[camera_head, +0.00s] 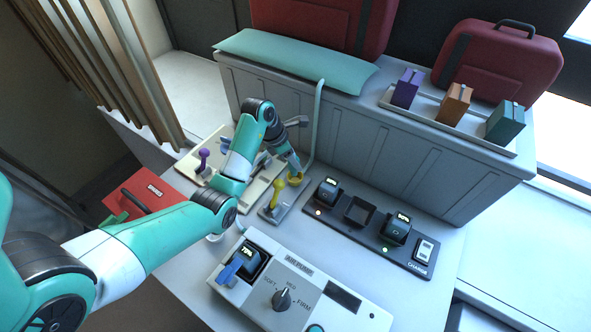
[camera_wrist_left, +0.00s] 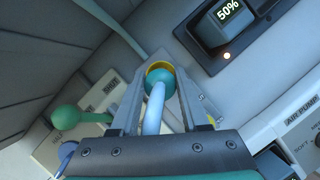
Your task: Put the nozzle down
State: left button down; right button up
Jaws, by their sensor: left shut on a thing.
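My left gripper (camera_head: 294,170) is low over the counter, beside a small yellow lever (camera_head: 277,190). In the left wrist view its fingers (camera_wrist_left: 160,95) are shut on the nozzle (camera_wrist_left: 160,82), which shows as a teal rounded body with a pale blue stem. A yellow ring (camera_wrist_left: 158,65) shows at the nozzle's far end, and a yellow part (camera_head: 297,181) also shows under my gripper in the head view. I cannot tell whether the nozzle touches the counter. My right gripper is not in view.
A charging strip (camera_head: 357,235) lies right of my gripper; the air pump box (camera_head: 290,287) is in front. A pale hose (camera_head: 318,110) runs down the grey chest (camera_head: 380,130) behind. A plate with a purple lever (camera_head: 203,157) and a red box (camera_head: 150,192) are to the left.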

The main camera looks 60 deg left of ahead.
pick_arm(q)
jog(key=shift+w+f, duration=0.15)
jog(key=shift+f, duration=0.15)
notch_tip(320, 180, down, 3)
jog(key=shift+f+b, duration=0.1)
jog(key=shift+b, duration=0.55)
jog(key=shift+w, duration=0.1)
jog(key=shift+f+b, duration=0.35)
jog(key=shift+c, duration=2)
grip_release()
jog(key=shift+r, duration=0.1)
